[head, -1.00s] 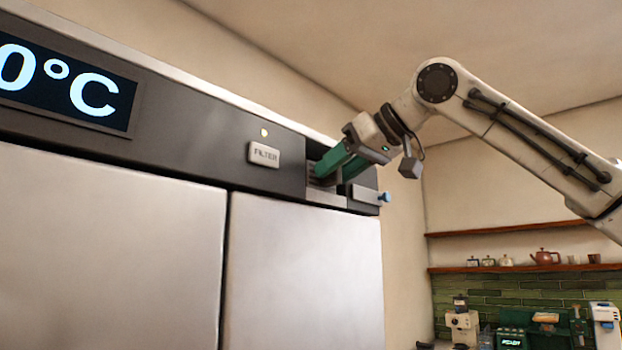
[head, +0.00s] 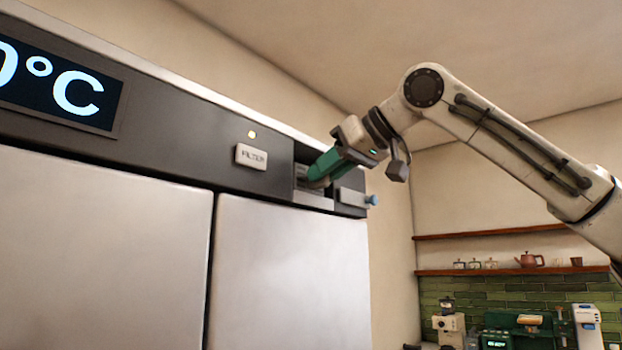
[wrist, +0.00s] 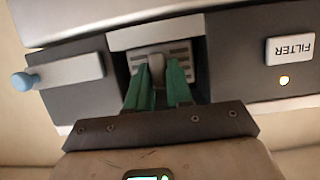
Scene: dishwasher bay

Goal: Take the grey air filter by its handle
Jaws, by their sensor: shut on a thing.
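The grey air filter (wrist: 181,51) sits in an open bay in the dark upper panel of the cabinet. Its slatted face shows in the wrist view, with a pale upright handle (wrist: 157,73) at its middle. My gripper (wrist: 159,70) has its green fingers on either side of the handle, shut on it. In the head view, my gripper (head: 312,179) reaches into the bay from the right, and its fingers hide most of the filter.
A FILTER label plate (head: 251,156) with a lit lamp (head: 252,134) above it is left of the bay. A grey bar (head: 350,197) with a blue knob (head: 371,200) sticks out right of it. Shelves (head: 510,271) and counter appliances stand farther back.

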